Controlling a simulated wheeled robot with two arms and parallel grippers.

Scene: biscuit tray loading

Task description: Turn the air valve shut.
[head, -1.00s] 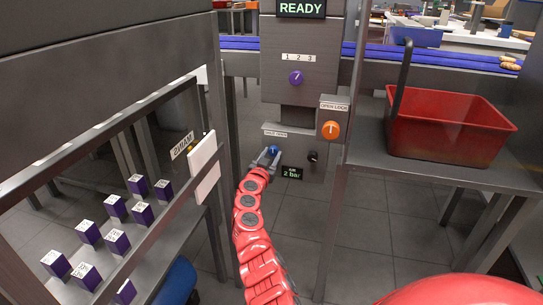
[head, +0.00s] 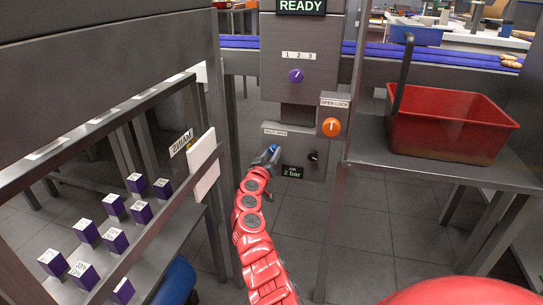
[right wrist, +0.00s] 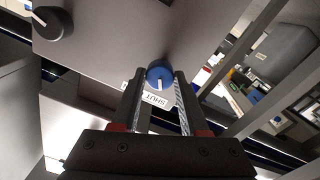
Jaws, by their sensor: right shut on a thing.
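The air valve is a small blue knob (head: 274,149) on the grey panel, under a SHUT/OPEN label (head: 275,132). My right gripper (head: 271,154) is shut on it, reaching up from below. In the right wrist view the blue knob (right wrist: 160,73) sits between the two fingertips of my right gripper (right wrist: 162,77). A white mark on the knob points toward the word SHUT on the label (right wrist: 154,99); a finger hides part of the label. The air display (head: 292,172) reads 2 bar. My left gripper is not in view.
A black knob (head: 314,157) sits right of the valve. An orange OPEN LOCK knob (head: 331,127) and a purple 1-2-3 selector (head: 296,76) are above. A red basket (head: 450,125) stands on the right table. Purple boxes (head: 85,232) fill the left rack.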

